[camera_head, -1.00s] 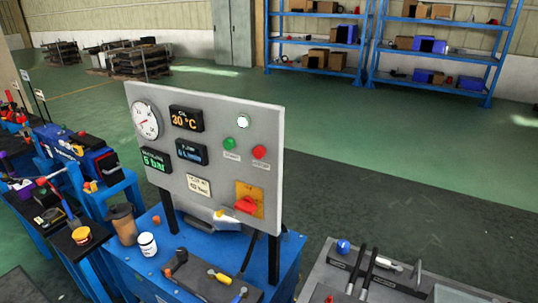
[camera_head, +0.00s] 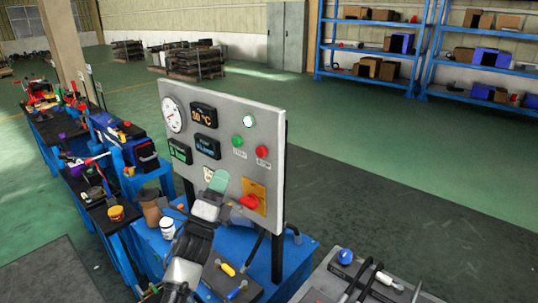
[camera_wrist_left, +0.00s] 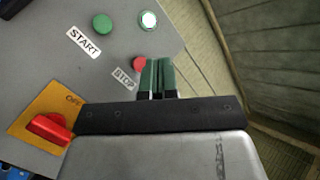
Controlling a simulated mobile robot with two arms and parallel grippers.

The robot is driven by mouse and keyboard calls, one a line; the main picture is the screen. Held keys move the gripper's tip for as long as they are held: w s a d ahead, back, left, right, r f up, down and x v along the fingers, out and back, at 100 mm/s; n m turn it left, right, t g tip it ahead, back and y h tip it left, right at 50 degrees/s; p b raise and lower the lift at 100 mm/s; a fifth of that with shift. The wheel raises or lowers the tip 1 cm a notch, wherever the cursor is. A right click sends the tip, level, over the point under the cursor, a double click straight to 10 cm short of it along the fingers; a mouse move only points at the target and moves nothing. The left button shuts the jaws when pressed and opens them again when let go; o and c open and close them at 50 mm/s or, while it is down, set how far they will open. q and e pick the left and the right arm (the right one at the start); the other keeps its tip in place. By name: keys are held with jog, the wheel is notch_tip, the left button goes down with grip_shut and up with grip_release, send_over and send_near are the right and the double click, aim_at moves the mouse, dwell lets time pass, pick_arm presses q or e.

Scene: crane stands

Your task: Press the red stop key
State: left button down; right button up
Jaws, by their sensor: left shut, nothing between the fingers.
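The red stop key (camera_head: 263,152) is a round button on the right side of the grey upright panel (camera_head: 275,118). It sits right of the green start button (camera_head: 238,141). My left gripper (camera_head: 219,181) is in front of the panel, below and left of the stop key in the head view, with its green fingers shut and empty. In the left wrist view, the stop key (camera_wrist_left: 138,63) shows just left of the shut fingertips (camera_wrist_left: 158,66), partly beside them, above its STOP label (camera_wrist_left: 124,79). I cannot tell whether they touch. My right gripper is not in view.
A red rotary switch (camera_head: 250,202) on a yellow plate sits below the buttons. A gauge (camera_head: 172,115) and several displays fill the panel's left. A brown cup (camera_head: 150,211) and a white cup (camera_head: 167,227) stand on the blue bench. Another workbench (camera_head: 325,285) is at the lower right.

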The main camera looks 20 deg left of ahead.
aim_at(262, 151)
pick_arm(q)
jog(key=w+d+r+m+b, duration=0.1)
jog(key=w+d+r+b, duration=0.1)
jog(key=w, duration=0.5)
jog(key=shift+w+d+t+b, duration=0.25)
jog(key=shift+d+t+b, duration=0.05)
jog(key=shift+d+b, duration=0.25)
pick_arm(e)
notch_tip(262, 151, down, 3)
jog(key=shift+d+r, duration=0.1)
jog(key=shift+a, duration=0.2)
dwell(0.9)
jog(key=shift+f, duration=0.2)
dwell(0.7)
pick_arm(q)
jog(key=shift+w+d+b, duration=0.15)
jog(key=shift+w+b, duration=0.25)
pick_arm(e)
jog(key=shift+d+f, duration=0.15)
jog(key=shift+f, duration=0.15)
